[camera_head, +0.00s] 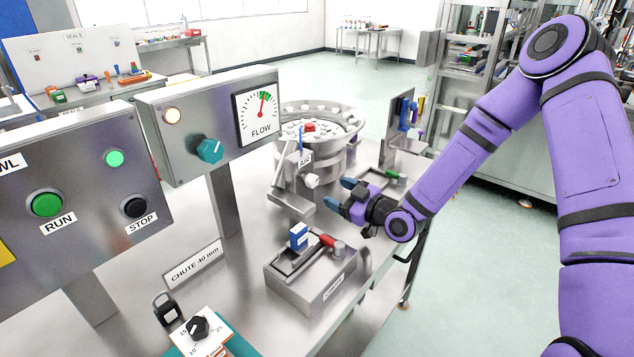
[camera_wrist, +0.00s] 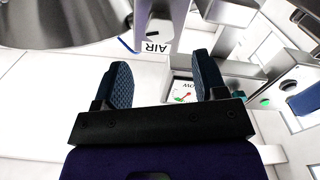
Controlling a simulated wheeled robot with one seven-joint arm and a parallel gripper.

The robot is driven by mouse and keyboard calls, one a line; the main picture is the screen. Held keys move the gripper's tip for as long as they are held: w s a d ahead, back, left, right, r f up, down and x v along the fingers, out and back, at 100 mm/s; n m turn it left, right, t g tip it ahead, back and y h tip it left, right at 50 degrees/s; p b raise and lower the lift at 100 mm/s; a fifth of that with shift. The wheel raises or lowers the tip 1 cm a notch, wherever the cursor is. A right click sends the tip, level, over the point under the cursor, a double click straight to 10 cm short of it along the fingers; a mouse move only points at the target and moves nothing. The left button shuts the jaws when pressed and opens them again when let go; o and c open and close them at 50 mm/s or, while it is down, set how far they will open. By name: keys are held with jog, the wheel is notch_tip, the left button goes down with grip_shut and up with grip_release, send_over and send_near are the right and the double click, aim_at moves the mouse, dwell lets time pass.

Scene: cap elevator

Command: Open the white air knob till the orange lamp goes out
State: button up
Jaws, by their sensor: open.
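The white air knob (camera_head: 311,181) sits on a metal bracket under the AIR label (camera_head: 305,160), beside the bowl feeder. My gripper (camera_head: 344,193) is just right of the knob, open and empty, with its blue fingertips pointing left toward it and apart from it. In the wrist view, the open fingers (camera_wrist: 162,82) have the AIR label (camera_wrist: 157,47) beyond them, upside down; I cannot clearly make out the knob there. The orange lamp (camera_head: 172,116) on the flow panel shows a pale warm glow. The FLOW gauge (camera_head: 257,113) needle points nearly straight up, by the green band.
The bowl feeder (camera_head: 302,125) stands behind the knob. A teal knob (camera_head: 209,150) is on the flow panel. A metal fixture (camera_head: 312,280) with a blue block and red handle stands in front. A control box with RUN (camera_head: 45,204) and STOP (camera_head: 134,207) buttons is at left.

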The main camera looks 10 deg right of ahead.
aim_at(315, 182)
jog(key=x, duration=0.8)
jog(key=shift+w+a, duration=0.1)
jog(key=shift+c, duration=0.2)
jog(key=c, duration=0.9)
